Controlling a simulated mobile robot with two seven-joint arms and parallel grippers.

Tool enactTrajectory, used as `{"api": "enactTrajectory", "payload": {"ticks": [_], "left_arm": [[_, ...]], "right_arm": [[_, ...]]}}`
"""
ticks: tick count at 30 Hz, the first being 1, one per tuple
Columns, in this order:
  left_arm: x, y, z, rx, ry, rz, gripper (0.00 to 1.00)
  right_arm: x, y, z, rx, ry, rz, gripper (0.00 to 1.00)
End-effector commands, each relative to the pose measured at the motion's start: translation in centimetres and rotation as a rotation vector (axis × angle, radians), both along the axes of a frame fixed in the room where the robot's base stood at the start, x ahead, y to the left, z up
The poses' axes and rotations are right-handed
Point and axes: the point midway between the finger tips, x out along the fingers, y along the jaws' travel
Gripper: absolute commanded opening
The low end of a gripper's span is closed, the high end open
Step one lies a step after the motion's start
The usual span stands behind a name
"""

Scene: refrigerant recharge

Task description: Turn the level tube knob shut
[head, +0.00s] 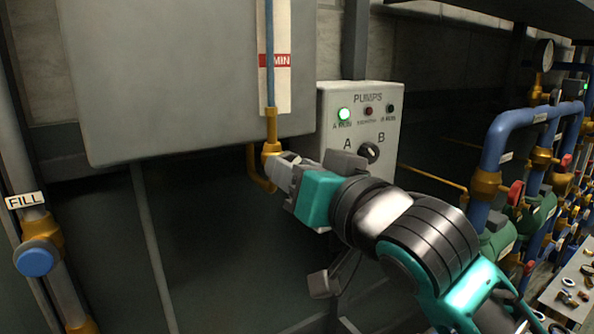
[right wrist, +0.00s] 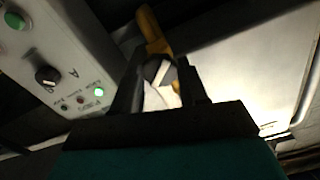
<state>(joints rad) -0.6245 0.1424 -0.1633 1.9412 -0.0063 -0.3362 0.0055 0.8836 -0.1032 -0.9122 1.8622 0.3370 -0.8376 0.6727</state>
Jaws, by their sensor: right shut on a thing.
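The level tube (head: 270,70) is a thin blue upright tube in front of a white scale with a red MIN band. Its lower end goes into a brass fitting (head: 271,128), which also shows in the right wrist view (right wrist: 151,28). My right gripper (head: 278,168) is at the brass valve just below, reaching in from the right. In the right wrist view, the level tube knob (right wrist: 160,74), dark and round with a pale bar across it, sits between the fingers, which are shut on it. The gripper hides the knob in the head view. My left gripper is not in view.
A pumps panel (head: 385,120) with a lit green lamp and a selector stands close right of the gripper. A large grey tank (head: 190,70) hangs above left. A FILL pipe with a blue knob (head: 36,258) is at far left. Blue pipes (head: 490,150) stand right.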

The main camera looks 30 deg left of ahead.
Motion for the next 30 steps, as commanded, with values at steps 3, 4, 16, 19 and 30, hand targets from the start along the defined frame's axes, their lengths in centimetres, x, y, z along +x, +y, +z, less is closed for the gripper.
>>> {"api": "enactTrajectory", "payload": {"ticks": [3, 4, 16, 19, 30], "left_arm": [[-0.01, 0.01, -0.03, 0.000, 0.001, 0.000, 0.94], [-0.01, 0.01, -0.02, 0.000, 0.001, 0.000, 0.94], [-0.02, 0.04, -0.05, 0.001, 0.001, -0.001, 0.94], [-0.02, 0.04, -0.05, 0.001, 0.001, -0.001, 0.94], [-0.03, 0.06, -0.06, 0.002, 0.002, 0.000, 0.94]], "right_arm": [[-0.05, 0.05, 0.01, 0.094, 0.155, 0.001, 0.06], [-0.04, 0.05, 0.02, 0.116, 0.192, 0.001, 0.06], [0.01, -0.01, 0.05, 0.175, 0.296, -0.001, 0.06], [-0.06, 0.06, 0.03, 0.236, 0.398, 0.002, 0.06], [0.03, -0.02, 0.01, 0.324, 0.551, 0.000, 0.63]]}}
